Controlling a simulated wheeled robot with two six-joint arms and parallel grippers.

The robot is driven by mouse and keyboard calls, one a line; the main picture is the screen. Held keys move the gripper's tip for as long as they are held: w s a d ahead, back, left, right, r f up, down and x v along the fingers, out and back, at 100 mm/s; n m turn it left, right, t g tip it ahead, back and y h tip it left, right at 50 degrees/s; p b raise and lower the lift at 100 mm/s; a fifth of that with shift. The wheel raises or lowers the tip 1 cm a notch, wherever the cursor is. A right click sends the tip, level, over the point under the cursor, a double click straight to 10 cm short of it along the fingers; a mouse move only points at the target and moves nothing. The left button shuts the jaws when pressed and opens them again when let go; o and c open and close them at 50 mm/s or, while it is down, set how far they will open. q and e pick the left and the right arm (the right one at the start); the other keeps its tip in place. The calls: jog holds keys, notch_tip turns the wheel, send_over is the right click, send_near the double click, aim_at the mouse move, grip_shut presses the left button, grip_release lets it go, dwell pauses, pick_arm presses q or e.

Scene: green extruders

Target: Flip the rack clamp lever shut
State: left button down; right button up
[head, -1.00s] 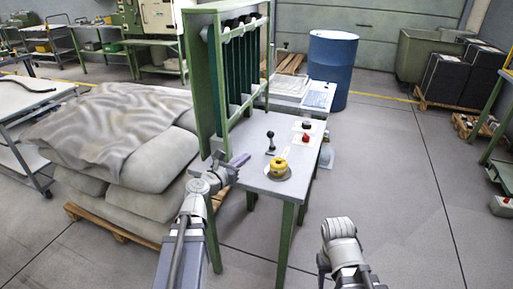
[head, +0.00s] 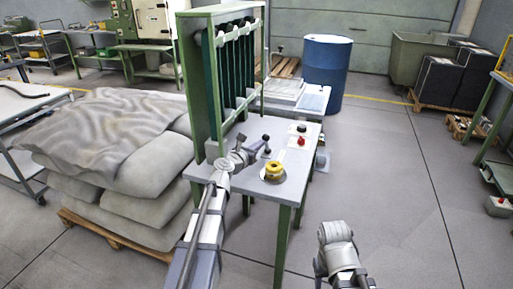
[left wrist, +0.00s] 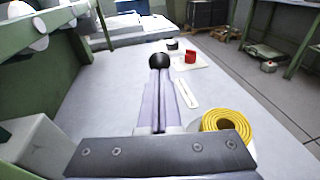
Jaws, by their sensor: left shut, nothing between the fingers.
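A lever with a black ball knob (head: 266,138) stands on the top of the green-legged bench, in front of the green rack (head: 198,95). My left gripper (head: 257,146) is over the bench, its fingers shut and empty, pointing at the lever. In the left wrist view the shut fingers (left wrist: 159,85) reach forward and the black knob (left wrist: 158,60) shows just beyond their tips. I cannot tell whether they touch it. The fingers hide the lever's stem there. My right arm is low at the front right, with its gripper not distinguishable.
A yellow ring-shaped object (head: 273,171) sits on the bench near its front edge; it also shows in the left wrist view (left wrist: 226,124). Covered sacks (head: 110,140) are stacked at left.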

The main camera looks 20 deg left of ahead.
pick_arm(q)
jog(key=shift+w+r, duration=0.1)
dwell(0.3)
jog(key=shift+w+r, duration=0.2)
jog(key=shift+w, duration=0.05)
jog(key=shift+p, duration=0.35)
jog(key=shift+w+r+p, duration=0.6)
jog(key=shift+w+r, duration=0.05)
jog(key=shift+w, duration=0.15)
jog(key=w+r+g+p, duration=0.1)
jog(key=p, duration=0.2)
jog(key=w+r+g+p, duration=0.1)
jog(key=w+p, duration=0.1)
jog(key=p, duration=0.1)
jog(key=shift+w+d+r, duration=0.1)
jog(key=shift+d+r, duration=0.05)
jog(key=shift+w+g+p, duration=0.35)
jog(key=shift+g+p, duration=0.05)
jog(key=shift+p, duration=0.25)
jog(key=shift+w+f, duration=0.2)
jog(key=shift+w, duration=0.5)
jog(key=shift+w+f, duration=0.2)
jog(key=shift+w, duration=0.45)
